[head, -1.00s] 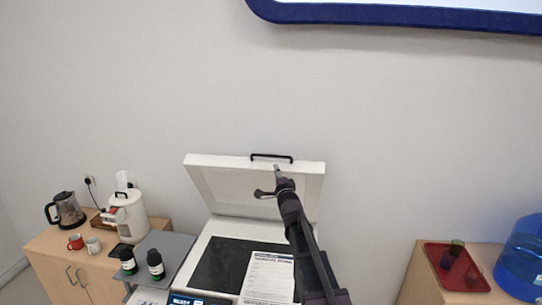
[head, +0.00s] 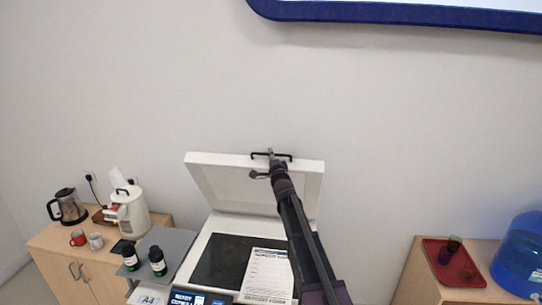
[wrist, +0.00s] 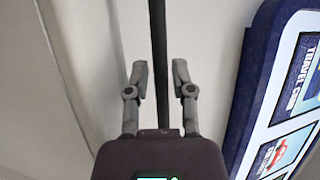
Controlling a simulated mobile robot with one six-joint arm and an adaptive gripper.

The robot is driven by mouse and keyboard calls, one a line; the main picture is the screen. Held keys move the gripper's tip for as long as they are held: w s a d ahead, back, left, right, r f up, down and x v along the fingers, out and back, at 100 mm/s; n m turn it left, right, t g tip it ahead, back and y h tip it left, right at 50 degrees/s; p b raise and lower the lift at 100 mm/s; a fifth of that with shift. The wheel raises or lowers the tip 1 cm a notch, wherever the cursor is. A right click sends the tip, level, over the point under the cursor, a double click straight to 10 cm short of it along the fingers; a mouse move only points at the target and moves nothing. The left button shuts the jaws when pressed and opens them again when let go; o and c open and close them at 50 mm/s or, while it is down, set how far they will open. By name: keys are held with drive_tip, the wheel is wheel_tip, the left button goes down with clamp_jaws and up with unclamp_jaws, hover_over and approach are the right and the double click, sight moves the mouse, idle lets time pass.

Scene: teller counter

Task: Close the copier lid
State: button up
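The copier lid (head: 228,181) is white and stands raised, leaning back at the rear of the copier in the head view. A black bar handle (head: 284,157) runs along its top edge. My gripper (head: 263,164) is at that handle, in front of the lid's upper edge. In the wrist view the two fingers of my gripper (wrist: 157,78) are spread, with the dark handle bar (wrist: 158,40) between them and a gap on each side. The copier's dark glass (head: 222,262) is uncovered, and my arm hides part of the lid's right side.
A printed sheet (head: 268,272) lies on the right of the glass. Two dark bottles (head: 157,262) stand on a grey shelf (head: 172,241) at left. A red tray (head: 440,275) and blue water bottle (head: 521,258) are at right. Wall space above the lid is clear.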

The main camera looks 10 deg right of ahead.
drive_tip(key=shift+c, duration=0.2)
clamp_jaws()
drive_tip(key=shift+s+f, duration=0.1)
drive_tip(key=shift+s, duration=0.05)
